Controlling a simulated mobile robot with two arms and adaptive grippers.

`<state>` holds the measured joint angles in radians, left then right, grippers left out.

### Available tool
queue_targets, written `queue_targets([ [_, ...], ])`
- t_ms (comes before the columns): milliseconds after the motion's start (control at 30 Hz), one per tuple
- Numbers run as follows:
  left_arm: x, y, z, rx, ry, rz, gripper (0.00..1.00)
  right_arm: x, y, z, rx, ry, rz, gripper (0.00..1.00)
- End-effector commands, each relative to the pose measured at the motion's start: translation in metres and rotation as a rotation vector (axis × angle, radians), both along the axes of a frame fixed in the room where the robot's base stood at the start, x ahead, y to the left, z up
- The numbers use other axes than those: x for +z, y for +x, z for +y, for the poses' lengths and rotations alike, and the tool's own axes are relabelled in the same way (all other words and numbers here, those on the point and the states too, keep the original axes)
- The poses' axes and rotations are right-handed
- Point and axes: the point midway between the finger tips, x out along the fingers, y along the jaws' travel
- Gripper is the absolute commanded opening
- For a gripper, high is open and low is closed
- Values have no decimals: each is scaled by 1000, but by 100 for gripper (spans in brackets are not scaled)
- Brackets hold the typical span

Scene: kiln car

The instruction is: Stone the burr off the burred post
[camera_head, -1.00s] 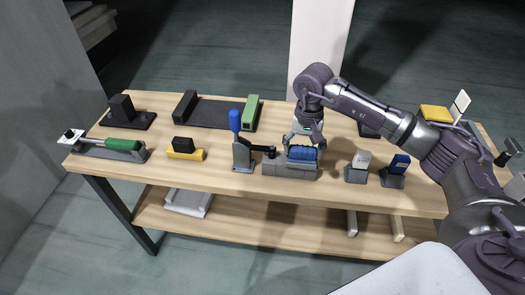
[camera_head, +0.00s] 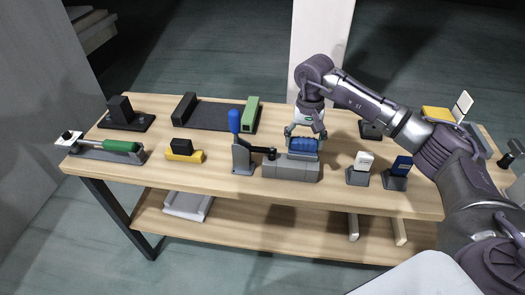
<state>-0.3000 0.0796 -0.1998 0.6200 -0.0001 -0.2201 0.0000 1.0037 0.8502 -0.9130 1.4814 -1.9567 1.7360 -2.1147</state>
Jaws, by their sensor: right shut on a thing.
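A long grey block (camera_head: 290,168) lies near the front edge of the table, beside a clamp with a blue upright handle (camera_head: 234,121). Its dark arm reaches the block's left end. My right gripper (camera_head: 304,141) points down at the block's far side and is shut on a blue ribbed block (camera_head: 303,147). The blue block is at the grey block's top rear; I cannot tell whether they touch. I cannot make out a burr or tell which piece is the post. My left gripper is not in view.
On the wooden table (camera_head: 215,180), a green-handled tool (camera_head: 122,146) lies left, near a yellow-based black block (camera_head: 183,151). A dark tray (camera_head: 215,113) is behind. Bare wood lies left of the clamp.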

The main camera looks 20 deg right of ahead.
Motion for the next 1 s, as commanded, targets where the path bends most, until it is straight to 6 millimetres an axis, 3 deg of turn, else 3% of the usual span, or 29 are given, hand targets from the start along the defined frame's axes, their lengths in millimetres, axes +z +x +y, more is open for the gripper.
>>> queue_targets([
  [633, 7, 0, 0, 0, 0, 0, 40, -1, -42, 26, 2, 0, 1, 50],
  [1000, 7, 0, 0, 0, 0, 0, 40, -1, -47, 29, 0, 0, 2, 50],
])
